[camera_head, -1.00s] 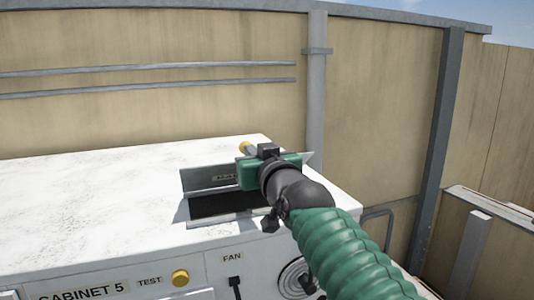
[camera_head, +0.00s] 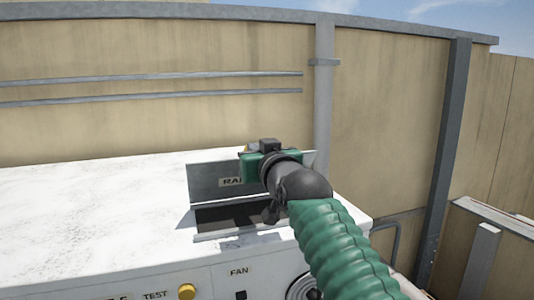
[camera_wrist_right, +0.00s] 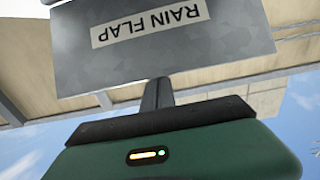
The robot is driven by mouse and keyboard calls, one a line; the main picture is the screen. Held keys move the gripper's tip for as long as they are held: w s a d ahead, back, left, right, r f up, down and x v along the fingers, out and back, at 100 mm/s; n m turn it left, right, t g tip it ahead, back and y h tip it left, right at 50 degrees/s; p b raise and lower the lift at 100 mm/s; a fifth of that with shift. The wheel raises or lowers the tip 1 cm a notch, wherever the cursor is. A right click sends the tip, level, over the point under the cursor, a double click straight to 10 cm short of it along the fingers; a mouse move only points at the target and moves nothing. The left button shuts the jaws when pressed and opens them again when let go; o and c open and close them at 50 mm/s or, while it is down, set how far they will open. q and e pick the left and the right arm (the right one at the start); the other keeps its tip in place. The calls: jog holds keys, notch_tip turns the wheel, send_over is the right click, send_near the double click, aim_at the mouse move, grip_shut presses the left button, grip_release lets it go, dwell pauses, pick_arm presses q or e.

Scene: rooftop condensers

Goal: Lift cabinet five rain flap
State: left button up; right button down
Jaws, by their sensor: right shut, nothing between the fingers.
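The rain flap (camera_head: 208,182) is a grey metal plate on the white top of cabinet five (camera_head: 90,205). It stands raised, close to upright, behind a dark opening (camera_head: 228,217). Its label reads "RAIN FLAP" upside down in the right wrist view (camera_wrist_right: 235,40). My right gripper (camera_head: 258,160), green and black, is at the flap's upper right part and covers some of it. In the right wrist view its fingers (camera_wrist_right: 157,92) are shut together at the flap's edge, with nothing between them. Whether they touch it is unclear. My left gripper is not in view.
The cabinet front has a yellow TEST button (camera_head: 187,292) and a FAN switch (camera_head: 241,295). A beige wall with pipes (camera_head: 150,76) stands behind the cabinet, with a grey post (camera_head: 323,100). The cabinet top left of the flap is clear.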

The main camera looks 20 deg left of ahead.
jog(key=shift+w+a, duration=0.2)
jog(key=shift+w, duration=0.05)
jog(key=shift+r, duration=0.1)
